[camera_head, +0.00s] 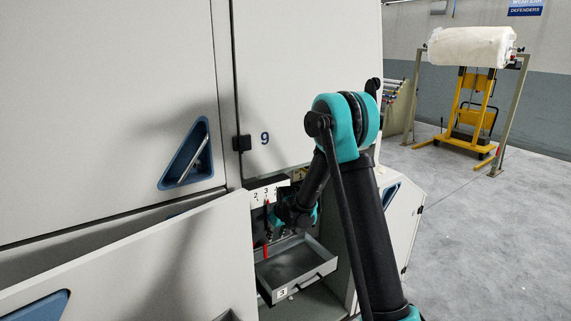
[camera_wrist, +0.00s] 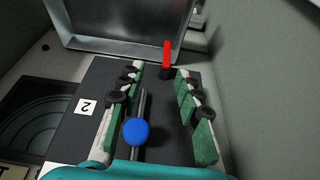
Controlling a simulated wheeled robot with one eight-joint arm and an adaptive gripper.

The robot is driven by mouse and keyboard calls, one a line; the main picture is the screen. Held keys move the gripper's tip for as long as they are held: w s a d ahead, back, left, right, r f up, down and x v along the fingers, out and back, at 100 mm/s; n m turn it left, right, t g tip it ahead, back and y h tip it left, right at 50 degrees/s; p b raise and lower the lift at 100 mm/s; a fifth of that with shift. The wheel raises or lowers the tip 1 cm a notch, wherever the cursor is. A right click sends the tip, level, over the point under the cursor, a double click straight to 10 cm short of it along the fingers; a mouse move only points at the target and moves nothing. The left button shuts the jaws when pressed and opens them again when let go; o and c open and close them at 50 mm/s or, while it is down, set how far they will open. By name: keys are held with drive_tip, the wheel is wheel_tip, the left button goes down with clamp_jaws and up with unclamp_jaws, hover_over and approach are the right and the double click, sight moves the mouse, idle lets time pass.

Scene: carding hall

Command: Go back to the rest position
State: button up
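My gripper (camera_wrist: 160,70) is open in the wrist view, its two green-padded fingers apart. Nothing is held between the pads. A blue round knob (camera_wrist: 136,131) shows between the fingers near the palm, and a red lever (camera_wrist: 167,55) stands beyond the fingertips. In the head view my arm reaches into the machine's open compartment; the fingers are partly hidden there. The red lever (camera_head: 267,242) hangs below the number labels (camera_head: 266,192), close to my gripper.
A grey tray (camera_head: 318,272) marked 3 sticks out below my gripper; it looks empty. The open lower panel (camera_head: 150,262) lies left, the white machine (camera_head: 300,80) above. A yellow stand (camera_head: 474,110) and white roll (camera_head: 470,46) are far right. Floor on the right is clear.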

drive_tip(key=s+d+r+m, duration=0.2)
drive_tip(key=s+d+r, duration=0.6)
drive_tip(key=d, duration=0.2)
drive_tip(key=s+d+m, duration=0.1)
drive_tip(key=s+d, duration=0.3)
drive_tip(key=s, duration=0.4)
drive_tip(key=s+d+r+m+h, duration=0.1)
drive_tip(key=s+d, duration=0.4)
drive_tip(key=s, duration=0.3)
drive_tip(key=s+d+m+h, duration=0.1)
drive_tip(key=s+d+m, duration=0.1)
drive_tip(key=s+d, duration=0.3)
drive_tip(key=s, duration=0.4)
drive_tip(key=shift+d+r+t, duration=0.15)
drive_tip(key=shift+r+t, duration=0.15)
drive_tip(key=shift+r, duration=0.1)
